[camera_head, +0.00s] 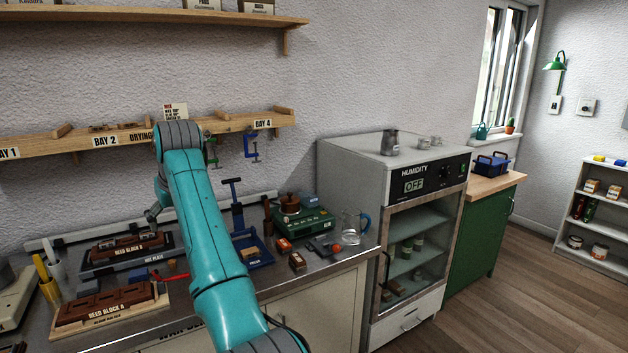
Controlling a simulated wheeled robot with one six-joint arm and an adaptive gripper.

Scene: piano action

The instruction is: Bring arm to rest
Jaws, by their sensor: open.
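My teal arm rises from the bottom of the view, reaches over the steel bench and bends at a grey joint in front of the drying shelf. Part of my gripper (153,213) shows just left of the arm, above the bench near Reed Block B (127,247). It is open, and I see nothing held in it. The arm hides the rest of the wrist. Reed Block B sits on the hot plate (155,258). Reed Block A (108,306) sits on a wooden base in front of it, with a red-handled tool (172,278) beside it.
The drying shelf (105,140) runs along the wall behind the arm. Right of the arm stand a blue press (238,215), a green device (300,222) and a glass jug (352,228). The humidity cabinet (350,165) stands at the bench's right end. The floor farther right is clear.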

